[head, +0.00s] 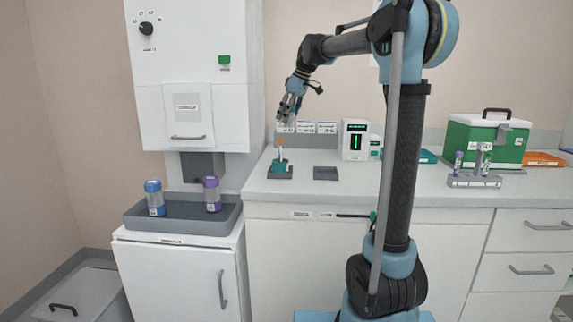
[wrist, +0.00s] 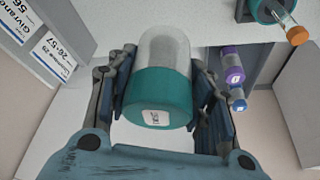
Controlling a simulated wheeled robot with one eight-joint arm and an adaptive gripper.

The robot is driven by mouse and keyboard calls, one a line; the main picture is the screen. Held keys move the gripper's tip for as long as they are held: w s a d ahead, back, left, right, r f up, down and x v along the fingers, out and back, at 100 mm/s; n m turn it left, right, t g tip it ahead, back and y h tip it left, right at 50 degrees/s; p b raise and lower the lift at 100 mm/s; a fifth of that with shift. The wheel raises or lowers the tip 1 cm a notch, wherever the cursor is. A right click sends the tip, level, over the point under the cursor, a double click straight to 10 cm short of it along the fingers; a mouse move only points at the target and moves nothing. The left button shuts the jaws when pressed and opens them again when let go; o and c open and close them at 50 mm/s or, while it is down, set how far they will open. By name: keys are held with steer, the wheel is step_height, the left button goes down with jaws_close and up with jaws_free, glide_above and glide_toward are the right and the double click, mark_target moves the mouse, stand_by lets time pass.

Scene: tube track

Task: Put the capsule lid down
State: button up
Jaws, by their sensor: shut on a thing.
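My gripper (head: 290,106) is above the left end of the counter. In the wrist view its fingers (wrist: 166,95) are shut on the capsule lid (wrist: 160,98), a clear cylinder with a teal, labelled end. In the head view the lid is hard to make out between the fingers. The teal capsule base (head: 280,165) stands below my gripper in a dark holder, with an orange-capped tube (head: 280,146) upright in it. The base (wrist: 263,10) and tube (wrist: 284,23) also show at the wrist view's top right, apart from the lid.
An empty dark tray (head: 325,173) lies right of the base's holder. Labelled cards (head: 307,127) stand behind. A white device (head: 354,140) stands to the right. Blue-lidded (head: 154,197) and purple-lidded (head: 211,194) capsules stand in a grey tray (head: 184,222) at left.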

steer(key=shift+n+g, duration=0.3)
steer(key=shift+n, duration=0.5)
steer(key=shift+a+f, duration=0.15)
steer(key=shift+f, duration=7)
steer(key=o, duration=1.3)
steer(key=shift+f, duration=0.1)
steer(key=shift+c, duration=0.2)
steer(key=v, duration=1.2)
steer(key=shift+s, duration=0.1)
